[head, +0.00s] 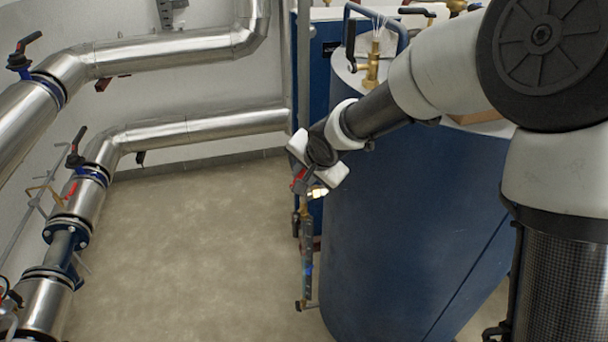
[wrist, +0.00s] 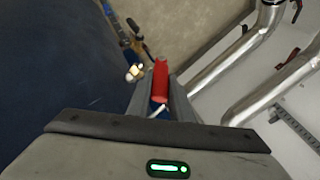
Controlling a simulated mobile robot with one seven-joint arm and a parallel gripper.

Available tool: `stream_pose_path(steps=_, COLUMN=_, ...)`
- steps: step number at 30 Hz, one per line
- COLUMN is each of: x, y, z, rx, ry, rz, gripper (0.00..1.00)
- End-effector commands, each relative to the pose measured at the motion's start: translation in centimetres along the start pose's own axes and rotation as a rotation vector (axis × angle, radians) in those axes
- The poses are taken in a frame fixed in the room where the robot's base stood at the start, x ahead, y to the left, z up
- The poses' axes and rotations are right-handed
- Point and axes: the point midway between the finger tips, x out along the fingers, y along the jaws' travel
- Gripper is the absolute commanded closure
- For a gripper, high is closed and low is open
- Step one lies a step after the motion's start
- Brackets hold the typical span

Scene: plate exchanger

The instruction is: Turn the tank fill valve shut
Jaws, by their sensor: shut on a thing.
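The tank fill valve has a red lever handle (wrist: 160,82), seen in the middle of the wrist view with a bright brass part (wrist: 134,73) beside it. In the head view a small bit of the red handle (head: 298,180) shows at my gripper (head: 303,186), left of the large blue tank (head: 400,230). My gripper (wrist: 161,96) is shut on the red handle, its fingers on either side of it. The valve body is mostly hidden behind my gripper in the head view. A thin pipe with fittings (head: 307,250) runs down below it.
The blue tank stands close to the right of my gripper, under my arm. Silver insulated pipes (head: 190,130) with other valves run along the left and back wall. The beige floor (head: 190,230) between them is clear.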

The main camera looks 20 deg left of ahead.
Motion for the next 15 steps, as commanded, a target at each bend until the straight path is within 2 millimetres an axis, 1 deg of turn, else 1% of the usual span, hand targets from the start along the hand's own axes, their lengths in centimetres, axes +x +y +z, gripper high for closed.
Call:
stream_pose_path(steps=8, x=-0.1, y=0.4, z=0.0, rx=0.015, ry=0.000, rz=-0.028, gripper=1.00)
stream_pose_path(steps=15, x=0.0, y=1.7, z=-0.1, rx=0.072, ry=-0.002, rz=-0.144, gripper=1.00)
